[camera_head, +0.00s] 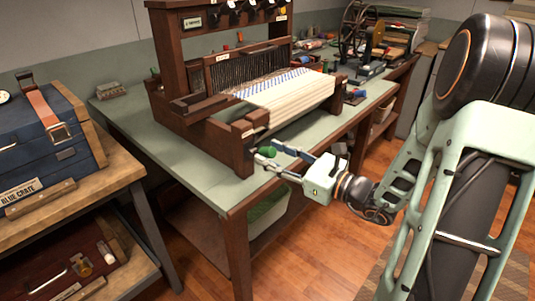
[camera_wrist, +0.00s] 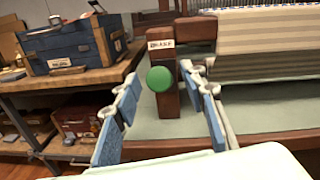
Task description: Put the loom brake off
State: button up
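The wooden loom (camera_head: 222,138) stands on a pale green table and holds striped cloth. A green round knob (camera_wrist: 159,79) shows in front of its front post, below a white label (camera_wrist: 160,44) that seems to read BRAKE. The knob also shows in the head view (camera_head: 266,151), at the loom's near corner. My gripper (camera_head: 275,156) is open and faces the post. In the wrist view its blue-padded fingers (camera_wrist: 161,87) are spread to the left and right of the knob, with gaps on both sides. The knob's lever or stem is hidden behind it.
A blue crate (camera_head: 40,140) sits on a wooden bench (camera_head: 50,212) at the left. A spinning wheel (camera_head: 357,28) and small items stand behind at the right. A bin (camera_head: 268,210) sits below the table.

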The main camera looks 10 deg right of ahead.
jog(key=shift+x, duration=0.9)
jog(key=shift+c, duration=0.3)
grip_shut()
